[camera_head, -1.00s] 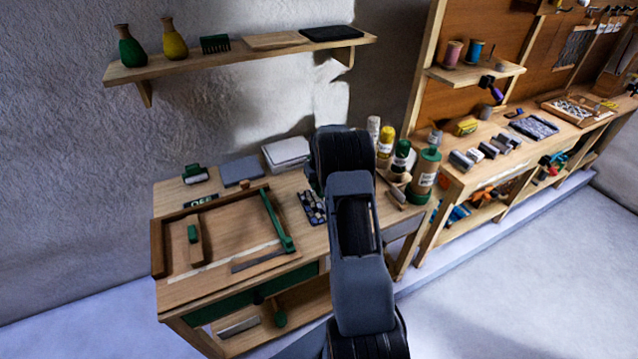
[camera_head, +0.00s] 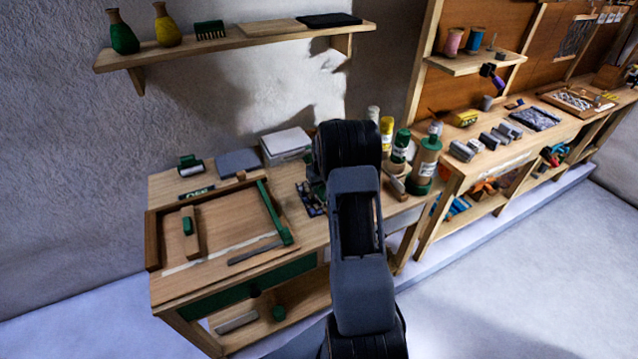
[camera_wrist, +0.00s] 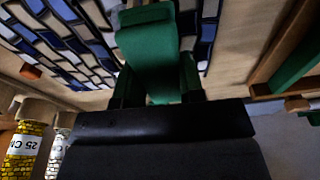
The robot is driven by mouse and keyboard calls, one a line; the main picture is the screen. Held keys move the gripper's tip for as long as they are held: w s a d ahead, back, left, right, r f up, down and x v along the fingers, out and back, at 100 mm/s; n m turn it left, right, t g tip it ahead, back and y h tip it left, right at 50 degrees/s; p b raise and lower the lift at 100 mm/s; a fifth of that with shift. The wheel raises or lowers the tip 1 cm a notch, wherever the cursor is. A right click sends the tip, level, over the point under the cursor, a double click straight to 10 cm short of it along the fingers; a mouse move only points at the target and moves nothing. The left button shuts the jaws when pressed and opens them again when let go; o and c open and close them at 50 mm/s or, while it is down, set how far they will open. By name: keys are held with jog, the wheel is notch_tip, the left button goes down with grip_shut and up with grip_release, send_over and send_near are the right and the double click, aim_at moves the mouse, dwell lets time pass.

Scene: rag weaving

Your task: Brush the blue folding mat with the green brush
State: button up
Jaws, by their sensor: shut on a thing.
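The blue folding mat (camera_head: 306,204) lies on the workbench right of the wooden tray, partly hidden by my arm. In the wrist view the mat (camera_wrist: 75,45) shows as a grid of blue, white and grey tiles. My gripper (camera_wrist: 155,92) is shut on the green brush (camera_wrist: 150,50), which is over the mat. I cannot tell whether the brush touches the mat. In the head view my arm hides most of the gripper and brush.
A wooden tray (camera_head: 153,240) with a green bar stands left of the mat. A white box (camera_head: 286,144) sits behind. Green bottles (camera_head: 427,160) and a yellow one (camera_head: 386,135) stand close on the right. A shelf (camera_head: 240,40) hangs above.

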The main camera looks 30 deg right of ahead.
jog(key=shift+s, duration=0.1)
dwell(0.6)
jog(key=shift+w+d, duration=0.2)
jog(key=shift+w, duration=0.75)
jog(key=shift+f+b, duration=0.6)
jog(key=shift+b, duration=0.3)
dwell(1.8)
dwell(0.3)
jog(key=shift+w+d, duration=0.2)
jog(key=shift+w, duration=0.75)
jog(key=shift+s+a+b, duration=0.2)
jog(key=shift+s+b, duration=0.05)
jog(key=shift+s, duration=0.75)
jog(key=shift+s+a+b, duration=0.2)
jog(key=shift+s, duration=0.75)
